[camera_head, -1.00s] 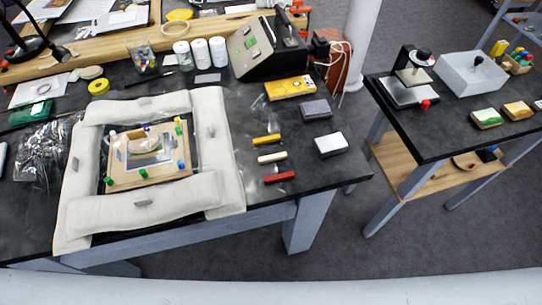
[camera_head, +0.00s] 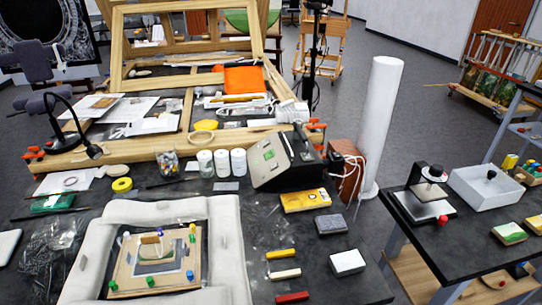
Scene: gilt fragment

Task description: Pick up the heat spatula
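A grey and black control box (camera_head: 268,163) with a sloped face and a green display stands at the back of the black worktable. A dark slim tool-like part (camera_head: 305,150) stands at the box's right side; it may be the heat spatula, but it is too small to tell. Neither of my grippers is in view.
White padded cushions (camera_head: 232,255) surround a small board (camera_head: 185,262) with coloured pegs. A side table (camera_head: 465,240) stands right, across a floor gap.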

